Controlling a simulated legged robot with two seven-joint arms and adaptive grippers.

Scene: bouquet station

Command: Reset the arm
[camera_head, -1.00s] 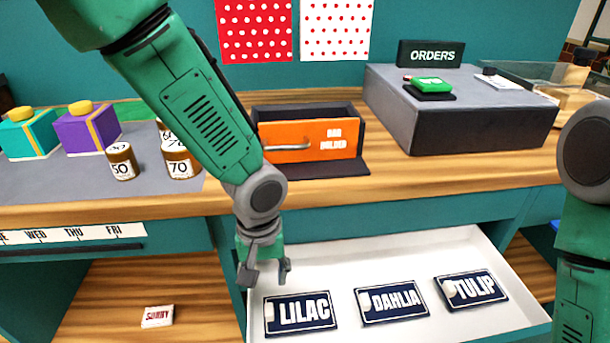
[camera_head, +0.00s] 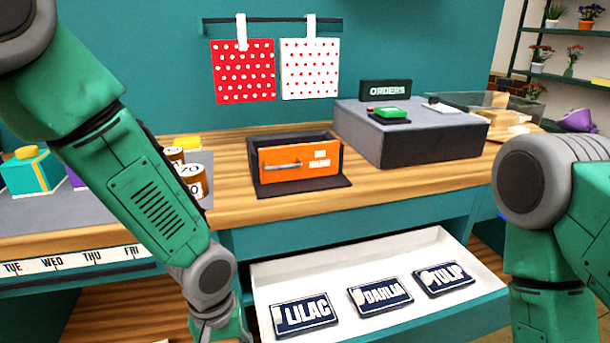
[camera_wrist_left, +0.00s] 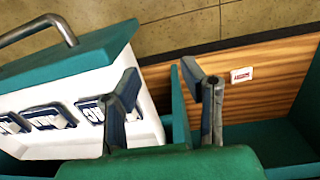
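My left arm comes in from the left in the head view, with its gripper cut off at the bottom edge beside the left end of the open white drawer (camera_head: 440,243). In the left wrist view my left gripper (camera_wrist_left: 160,82) has its two fingers spread with nothing between them. The drawer also shows in that view, left of the fingers. My right arm (camera_head: 548,255) hangs down at the right of the head view. Its gripper is out of the picture.
The drawer holds the LILAC (camera_head: 306,314), DAHLIA (camera_head: 381,297) and TULIP (camera_head: 444,279) plates. An orange-fronted box (camera_head: 299,169), a grey block (camera_head: 411,140) and weights stand on the counter. A small card (camera_wrist_left: 241,74) lies on the lower shelf.

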